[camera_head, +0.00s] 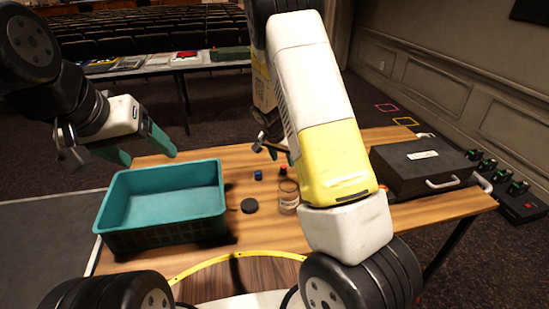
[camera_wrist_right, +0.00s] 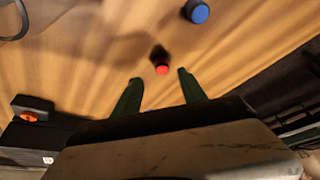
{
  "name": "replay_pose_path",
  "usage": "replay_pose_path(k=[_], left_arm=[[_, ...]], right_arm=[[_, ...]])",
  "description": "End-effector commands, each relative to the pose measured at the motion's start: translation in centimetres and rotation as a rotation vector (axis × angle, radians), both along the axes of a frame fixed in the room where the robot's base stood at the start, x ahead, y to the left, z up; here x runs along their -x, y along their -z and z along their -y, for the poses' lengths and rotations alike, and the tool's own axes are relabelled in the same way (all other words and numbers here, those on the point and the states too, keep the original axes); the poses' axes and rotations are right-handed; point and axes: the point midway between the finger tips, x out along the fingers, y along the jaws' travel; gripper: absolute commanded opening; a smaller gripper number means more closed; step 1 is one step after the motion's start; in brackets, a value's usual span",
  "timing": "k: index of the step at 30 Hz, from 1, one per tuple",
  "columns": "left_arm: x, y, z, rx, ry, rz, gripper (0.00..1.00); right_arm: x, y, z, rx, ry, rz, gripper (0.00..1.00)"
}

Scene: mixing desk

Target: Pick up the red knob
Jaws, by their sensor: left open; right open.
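The red knob (camera_wrist_right: 162,69) stands on the wooden table, just ahead of and between the fingertips of my right gripper (camera_wrist_right: 160,77) in the right wrist view. In the head view the red knob (camera_head: 283,169) shows small, behind a glass jar (camera_head: 288,198). My right gripper (camera_head: 273,149) is open with nothing between its green fingers; my right arm partly hides it in the head view. My left gripper (camera_head: 148,152) is open and empty, above the back left of the table, behind the teal crate (camera_head: 165,238).
A blue knob (camera_head: 258,175) stands left of the red one; it also shows in the right wrist view (camera_wrist_right: 197,11). A black disc (camera_head: 249,205) lies near the jar. A black case (camera_head: 420,166) stands at the right. Bare wood (camera_head: 240,188) lies right of the crate.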

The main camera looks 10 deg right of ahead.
Motion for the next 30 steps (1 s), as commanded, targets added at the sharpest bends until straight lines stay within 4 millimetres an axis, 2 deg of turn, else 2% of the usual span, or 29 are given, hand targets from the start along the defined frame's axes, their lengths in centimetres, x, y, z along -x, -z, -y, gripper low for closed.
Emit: replay_pose_path(k=[10,19,20,27,30], left_arm=[[0.0,0.0,0.0,0.000,0.000,0.000,0.72],[0.0,0.0,0.0,0.000,0.000,0.000,0.72],[0.0,0.0,0.0,0.000,0.000,0.000,0.72],[0.0,0.0,0.0,0.000,0.000,0.000,0.72],[0.0,0.0,0.0,0.000,0.000,0.000,0.72]], right_arm=[[-1.4,4.5,0.6,0.000,-0.001,-0.002,0.49],[-1.6,4.9,0.7,-0.001,0.000,0.001,0.49],[-1.6,4.9,0.7,-0.001,0.000,0.001,0.45],[-1.6,4.9,0.7,0.000,-0.001,0.000,0.00],[-1.6,4.9,0.7,0.000,-0.001,0.000,0.00]])
